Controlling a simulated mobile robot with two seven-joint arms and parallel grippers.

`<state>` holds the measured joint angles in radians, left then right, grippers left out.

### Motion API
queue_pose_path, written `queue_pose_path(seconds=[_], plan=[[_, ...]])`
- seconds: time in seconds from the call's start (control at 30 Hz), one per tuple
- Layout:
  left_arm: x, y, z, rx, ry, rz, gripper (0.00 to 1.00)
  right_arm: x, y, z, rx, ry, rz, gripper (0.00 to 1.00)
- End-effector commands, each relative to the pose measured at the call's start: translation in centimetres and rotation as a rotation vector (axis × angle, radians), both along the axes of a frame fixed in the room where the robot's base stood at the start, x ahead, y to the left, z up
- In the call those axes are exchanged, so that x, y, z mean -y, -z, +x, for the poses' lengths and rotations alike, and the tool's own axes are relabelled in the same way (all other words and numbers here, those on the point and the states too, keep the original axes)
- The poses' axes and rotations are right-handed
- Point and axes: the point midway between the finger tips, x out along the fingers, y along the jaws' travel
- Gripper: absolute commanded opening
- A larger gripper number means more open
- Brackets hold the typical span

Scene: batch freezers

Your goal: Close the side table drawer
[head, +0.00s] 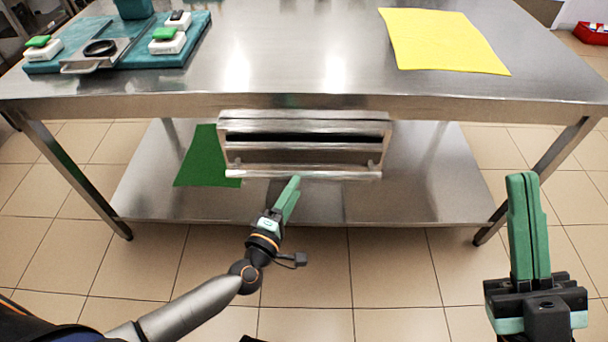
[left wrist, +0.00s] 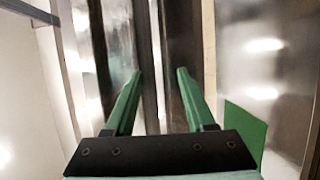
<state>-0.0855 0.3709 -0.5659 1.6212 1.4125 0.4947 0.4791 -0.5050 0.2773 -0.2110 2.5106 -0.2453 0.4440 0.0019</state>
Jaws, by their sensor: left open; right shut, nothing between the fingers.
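The steel side table drawer (head: 300,157) hangs under the front edge of the steel table (head: 300,103). A dark gap shows between its front and the housing above, so it looks partly pulled out. A bar handle (head: 330,174) runs along its lower front. My left gripper (head: 295,182) is just below and in front of the handle; whether they touch is unclear. In the left wrist view its two green fingers (left wrist: 158,75) are apart, with steel and dark strips of the drawer area beyond. My right gripper (head: 522,176) is shut and empty, away at the right.
A green sheet (head: 200,160) lies on the lower shelf (head: 430,190), left of the drawer. On the tabletop are a yellow sheet (head: 440,40) and a teal board (head: 130,53) with small items. The tiled floor before the table is clear.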

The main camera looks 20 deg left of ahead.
Motion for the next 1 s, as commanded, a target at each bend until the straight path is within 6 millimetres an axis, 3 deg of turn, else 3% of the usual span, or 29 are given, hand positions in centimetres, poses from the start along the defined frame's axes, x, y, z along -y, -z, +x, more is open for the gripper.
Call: queue_pose_path(seconds=[0.1, 0.3, 0.77, 1.0], plan=[[0.3, 0.1, 2.5, 0.003, 0.0, 0.001, 0.55, 0.0, 0.7, 0.0, -0.005, -0.005, 0.003, 0.0], [0.6, 0.1, 5.0, 0.001, 0.0, 0.001, 0.55, -0.1, 1.2, 0.1, -0.01, -0.01, 0.007, 0.0], [0.8, 0.0, 6.1, 0.0, 0.001, 0.002, 0.55, -0.1, 1.4, 0.1, -0.013, -0.013, 0.008, 0.0], [0.7, 0.0, 6.1, 0.0, 0.001, 0.002, 0.28, -0.1, 1.3, 0.1, -0.012, -0.013, 0.008, 0.0]])
